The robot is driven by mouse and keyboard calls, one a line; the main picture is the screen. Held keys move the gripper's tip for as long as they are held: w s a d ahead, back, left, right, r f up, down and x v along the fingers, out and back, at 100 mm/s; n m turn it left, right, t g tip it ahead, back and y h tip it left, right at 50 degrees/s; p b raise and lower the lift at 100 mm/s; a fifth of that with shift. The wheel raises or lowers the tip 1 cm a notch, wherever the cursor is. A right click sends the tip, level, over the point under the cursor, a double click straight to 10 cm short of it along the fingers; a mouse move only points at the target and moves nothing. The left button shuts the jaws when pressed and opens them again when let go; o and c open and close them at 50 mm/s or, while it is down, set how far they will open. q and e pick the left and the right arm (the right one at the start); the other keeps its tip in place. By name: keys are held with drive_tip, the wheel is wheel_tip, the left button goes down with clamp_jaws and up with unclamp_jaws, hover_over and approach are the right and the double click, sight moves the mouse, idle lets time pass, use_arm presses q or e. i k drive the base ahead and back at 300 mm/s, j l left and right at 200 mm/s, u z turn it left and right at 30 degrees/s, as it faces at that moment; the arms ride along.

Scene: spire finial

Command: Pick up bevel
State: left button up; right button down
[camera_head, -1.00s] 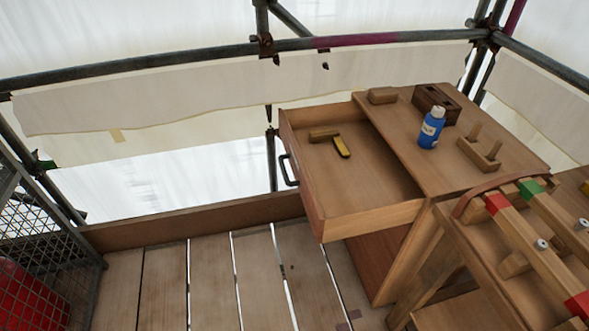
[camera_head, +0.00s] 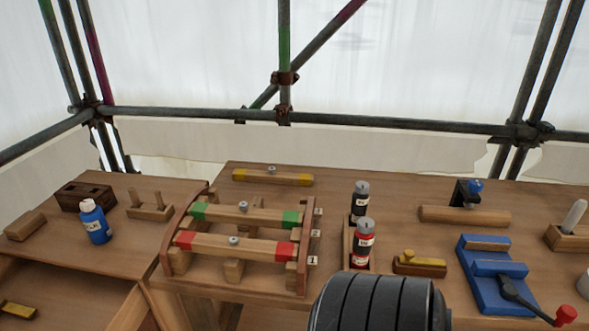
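A small yellow piece (camera_head: 18,309) shows at the lower left edge, inside the open drawer (camera_head: 75,300). It looks like part of the wood-and-yellow angled tool that lies in the drawer in the earlier frame, which may be the bevel. Most of it is cut off by the picture edge. A wooden block with a brass-coloured top (camera_head: 420,263) lies on the bench at right of centre; I cannot tell what tool it is. A black ribbed part of my own arm rises at the bottom. Neither gripper is in view.
The bench (camera_head: 340,200) holds a rack of bars with red and green ends (camera_head: 235,243), a blue bottle (camera_head: 94,222), a red bottle (camera_head: 362,243), a black bottle (camera_head: 360,200) and a blue vise (camera_head: 490,270). Scaffold rails (camera_head: 320,119) run behind.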

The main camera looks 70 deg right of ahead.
sight(437, 272)
drive_tip(key=l+z, duration=0.15)
drive_tip(key=z, duration=2.85)
drive_tip(key=j+z, duration=0.15)
drive_tip(key=j, duration=0.9)
drive_tip(key=i, duration=0.05)
